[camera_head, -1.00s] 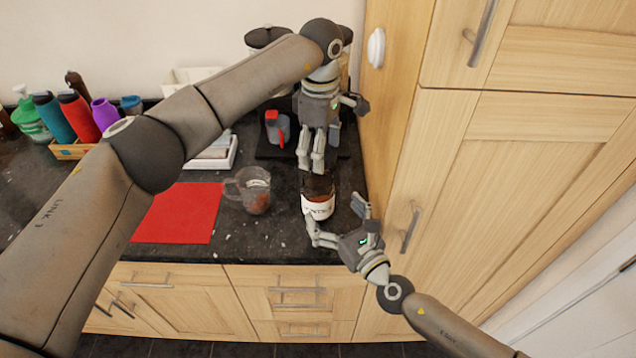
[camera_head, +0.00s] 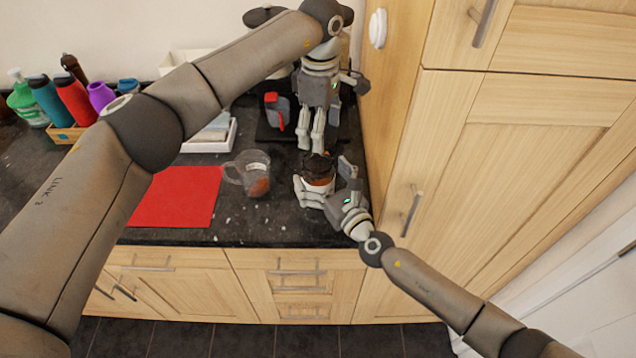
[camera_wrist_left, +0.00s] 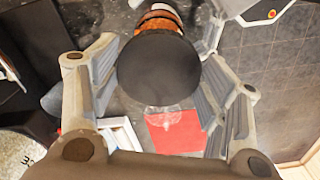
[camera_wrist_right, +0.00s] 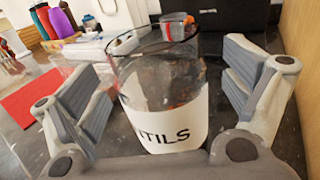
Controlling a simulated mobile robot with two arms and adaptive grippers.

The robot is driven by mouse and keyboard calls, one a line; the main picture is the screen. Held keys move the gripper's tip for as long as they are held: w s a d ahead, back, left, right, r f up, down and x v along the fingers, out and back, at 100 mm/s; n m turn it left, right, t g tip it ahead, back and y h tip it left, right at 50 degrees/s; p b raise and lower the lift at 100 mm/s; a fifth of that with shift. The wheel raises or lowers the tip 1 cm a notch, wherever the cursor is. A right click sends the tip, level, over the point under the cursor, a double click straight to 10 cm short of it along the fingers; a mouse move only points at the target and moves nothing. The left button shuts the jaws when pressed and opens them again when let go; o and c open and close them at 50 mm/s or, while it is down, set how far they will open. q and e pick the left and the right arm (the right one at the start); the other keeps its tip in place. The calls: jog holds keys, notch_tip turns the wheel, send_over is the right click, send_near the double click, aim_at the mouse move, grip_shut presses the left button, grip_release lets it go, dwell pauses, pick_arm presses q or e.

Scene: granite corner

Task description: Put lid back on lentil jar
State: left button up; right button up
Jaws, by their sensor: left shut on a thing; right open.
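The lentil jar (camera_head: 318,184) is clear glass with a white label, standing on the dark worktop near the right cabinet. In the right wrist view the jar (camera_wrist_right: 170,105) stands upright between the fingers, its rim uncovered. My right gripper (camera_head: 322,192) is open around it, with gaps visible on both sides in the right wrist view (camera_wrist_right: 165,95). My left gripper (camera_head: 311,142) points down just above and behind the jar. It is shut on the lid, a dark round disc (camera_wrist_left: 158,65) in the left wrist view. The disc partly hides the jar there.
A clear jug (camera_head: 250,175) with reddish contents stands left of the jar. A red mat (camera_head: 175,197) lies further left. A red-topped container (camera_head: 276,110) is behind. The tall wooden cabinet (camera_head: 400,130) closes off the right side. Bottles (camera_head: 70,100) stand far left.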

jog(key=shift+w+a, duration=0.25)
jog(key=shift+w, duration=0.15)
jog(key=shift+w+a+f, duration=0.1)
jog(key=shift+w+a, duration=0.05)
jog(key=shift+w, duration=0.25)
jog(key=shift+s, duration=0.1)
jog(key=c, duration=1.6)
pick_arm(q)
jog(key=shift+f, duration=2.5)
pick_arm(e)
jog(key=shift+o, duration=0.2)
pick_arm(q)
jog(key=shift+f, duration=0.9)
